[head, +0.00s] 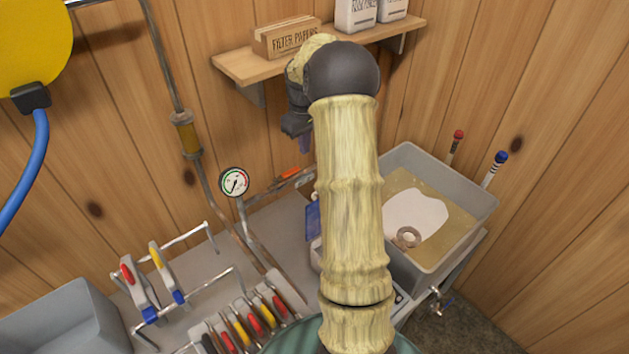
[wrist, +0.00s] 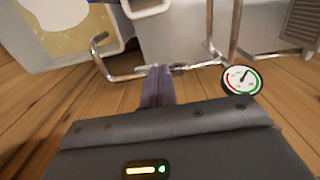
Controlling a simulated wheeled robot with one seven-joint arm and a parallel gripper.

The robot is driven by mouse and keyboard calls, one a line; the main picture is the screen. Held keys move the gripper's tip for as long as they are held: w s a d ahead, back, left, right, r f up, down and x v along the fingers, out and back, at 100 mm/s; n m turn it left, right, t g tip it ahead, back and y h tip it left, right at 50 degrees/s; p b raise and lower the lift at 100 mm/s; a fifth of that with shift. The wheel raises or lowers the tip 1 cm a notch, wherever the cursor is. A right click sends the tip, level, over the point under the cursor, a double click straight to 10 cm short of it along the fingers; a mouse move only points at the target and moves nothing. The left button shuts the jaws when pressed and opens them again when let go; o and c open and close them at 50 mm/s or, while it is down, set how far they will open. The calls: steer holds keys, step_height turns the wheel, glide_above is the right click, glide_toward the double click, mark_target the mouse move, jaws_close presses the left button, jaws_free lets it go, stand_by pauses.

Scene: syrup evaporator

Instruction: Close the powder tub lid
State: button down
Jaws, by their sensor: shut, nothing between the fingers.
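A blue panel (head: 313,221), which looks like the powder tub's lid, stands raised just left of my arm in the head view. A pale edge below it (head: 316,256) looks like the tub; my arm hides most of both. In the wrist view a white rim (wrist: 146,10), probably the tub's, is cut off at the top, with a bit of blue beside it. My gripper (head: 305,144) is up under the wall shelf, above and apart from the tub. In the wrist view its fingers (wrist: 159,86) are together and empty.
A pressure gauge (head: 235,182) on bent pipework stands left of my arm. A grey basin (head: 470,215) of amber liquid is at right. A shelf (head: 245,66) holds a filter-paper box (head: 287,38) and white containers.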

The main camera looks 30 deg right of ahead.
stand_by(0.3)
steer(key=s+f+p, duration=0.4)
steer(key=f+p, duration=0.1)
steer(key=f, duration=0.6)
steer(key=shift+d+p, duration=0.2)
steer(key=shift+p, duration=0.1)
steer(key=shift+s+t, duration=0.25)
steer(key=shift+t, duration=0.05)
